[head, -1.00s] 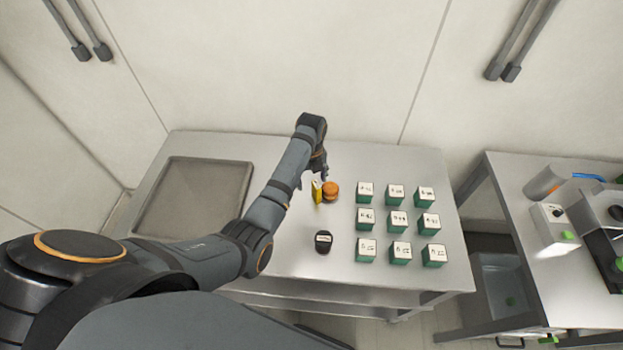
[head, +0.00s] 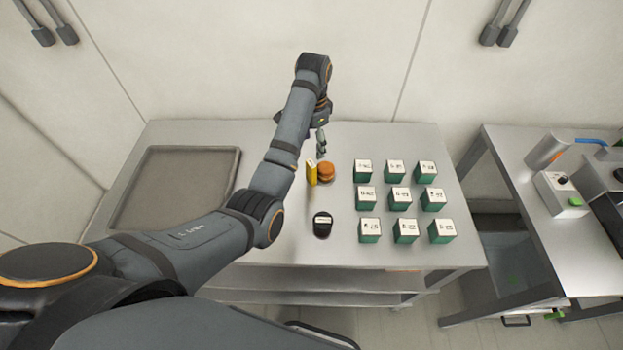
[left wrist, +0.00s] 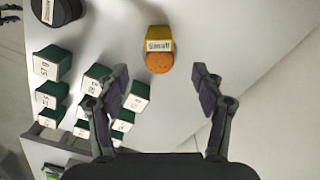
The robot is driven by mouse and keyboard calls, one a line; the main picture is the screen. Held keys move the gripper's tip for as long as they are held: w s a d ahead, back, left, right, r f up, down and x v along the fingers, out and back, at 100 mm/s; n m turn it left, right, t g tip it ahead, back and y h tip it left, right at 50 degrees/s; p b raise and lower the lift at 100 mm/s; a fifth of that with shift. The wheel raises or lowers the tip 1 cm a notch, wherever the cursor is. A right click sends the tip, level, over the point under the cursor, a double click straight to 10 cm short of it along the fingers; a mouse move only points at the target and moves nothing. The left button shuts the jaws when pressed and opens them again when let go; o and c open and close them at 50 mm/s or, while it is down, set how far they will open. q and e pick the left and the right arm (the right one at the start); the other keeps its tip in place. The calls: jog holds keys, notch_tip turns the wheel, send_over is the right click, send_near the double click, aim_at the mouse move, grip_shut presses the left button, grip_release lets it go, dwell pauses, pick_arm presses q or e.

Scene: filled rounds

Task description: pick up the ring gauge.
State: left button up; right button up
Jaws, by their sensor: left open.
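An orange-brown round piece (head: 326,172) stands on the steel table beside a yellow labelled piece (head: 311,172). In the left wrist view the orange-brown piece (left wrist: 159,63) lies just beyond the gap between my fingers, with the yellow piece (left wrist: 159,33) behind it. A black round piece with a white label (head: 322,226) stands nearer the table's front; it also shows in the left wrist view (left wrist: 50,14). I cannot tell by label which is the ring gauge. My left gripper (head: 321,142) is open and empty, above the table behind the orange-brown piece. My right gripper is out of view.
Several green blocks with white labels (head: 397,198) stand in rows on the right of the table. An empty grey tray (head: 232,172) lies at the left. A second bench (head: 520,180) with equipment stands at the right. The wall is close behind the table.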

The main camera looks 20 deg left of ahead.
pick_arm(q)
notch_tip(320, 180, down, 5)
jog(key=shift+f+p, duration=0.1)
jog(key=shift+p, duration=0.4)
jog(key=shift+f+p, duration=0.4)
jog(key=shift+p, duration=0.05)
notch_tip(320, 180, down, 4)
jog(key=shift+d+p, duration=0.1)
jog(key=shift+p, duration=0.5)
jog(key=shift+f, duration=0.25)
jog(key=c, duration=1.4)
notch_tip(320, 180, up, 11)
jog(key=shift+b, duration=0.7)
notch_tip(320, 180, up, 7)
jog(key=p, duration=0.6)
send_over(313, 163)
jog(key=shift+r, duration=0.1)
jog(key=shift+w, duration=0.1)
